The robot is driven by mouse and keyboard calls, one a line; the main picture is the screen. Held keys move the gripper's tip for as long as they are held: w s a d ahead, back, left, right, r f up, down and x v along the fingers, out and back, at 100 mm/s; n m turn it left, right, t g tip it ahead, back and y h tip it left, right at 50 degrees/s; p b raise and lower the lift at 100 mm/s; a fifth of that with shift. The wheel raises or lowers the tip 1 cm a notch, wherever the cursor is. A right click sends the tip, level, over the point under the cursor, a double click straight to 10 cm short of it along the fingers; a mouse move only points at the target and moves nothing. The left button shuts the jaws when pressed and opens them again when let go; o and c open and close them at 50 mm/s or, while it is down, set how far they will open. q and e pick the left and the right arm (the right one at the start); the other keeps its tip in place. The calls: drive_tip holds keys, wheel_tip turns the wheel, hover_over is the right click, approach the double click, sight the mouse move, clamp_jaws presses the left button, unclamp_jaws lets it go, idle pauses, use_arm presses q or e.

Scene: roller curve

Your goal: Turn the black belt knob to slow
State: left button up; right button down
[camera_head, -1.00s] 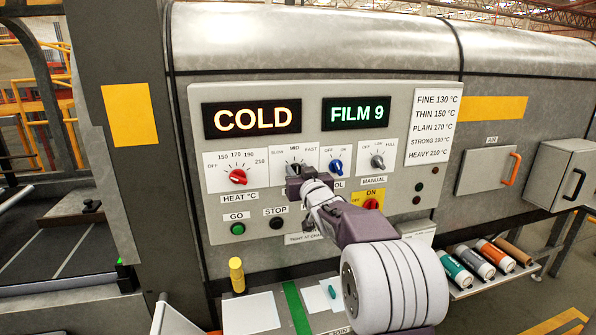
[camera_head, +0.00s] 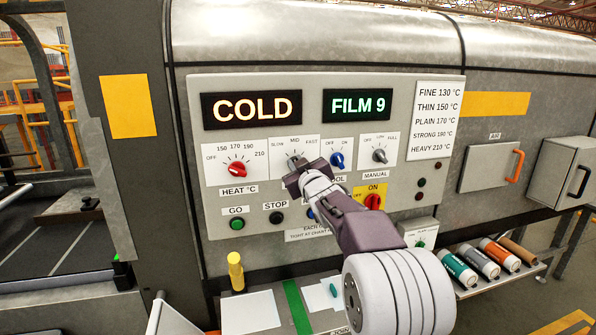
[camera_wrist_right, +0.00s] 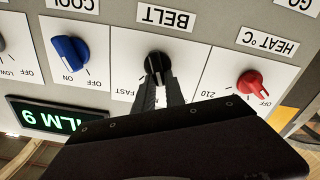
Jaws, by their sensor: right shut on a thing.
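The black belt knob (camera_wrist_right: 157,62) sits on the white BELT dial in the right wrist view, which shows the panel upside down. My right gripper (camera_wrist_right: 160,82) is shut on the knob, with a finger on each side. In the head view the gripper (camera_head: 299,176) covers most of the belt dial (camera_head: 281,150), whose SLOW, MID and FAST marks show along its top. I cannot tell clearly where the knob's pointer stands. My left gripper is not in view.
The red heat knob (camera_head: 237,169) is left of the belt dial; the blue cool knob (camera_head: 337,160) and grey manual knob (camera_head: 379,156) are to its right. The green GO button (camera_head: 237,223) and black STOP button (camera_head: 276,217) are below. The displays read COLD (camera_head: 252,109) and FILM 9 (camera_head: 359,105).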

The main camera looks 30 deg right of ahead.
drive_tip(key=shift+a+f+n+b, duration=0.15)
drive_tip(key=shift+n+b, duration=0.3)
drive_tip(key=shift+n, duration=0.3)
drive_tip(key=shift+a+f+n+b, duration=0.1)
drive_tip(key=shift+n+b, duration=0.3)
drive_tip(key=shift+n, duration=0.35)
drive_tip(key=c, duration=1.4)
unclamp_jaws()
drive_tip(key=v, duration=0.9)
drive_tip(key=shift+b, duration=0.45)
drive_tip(key=shift+w, duration=0.1)
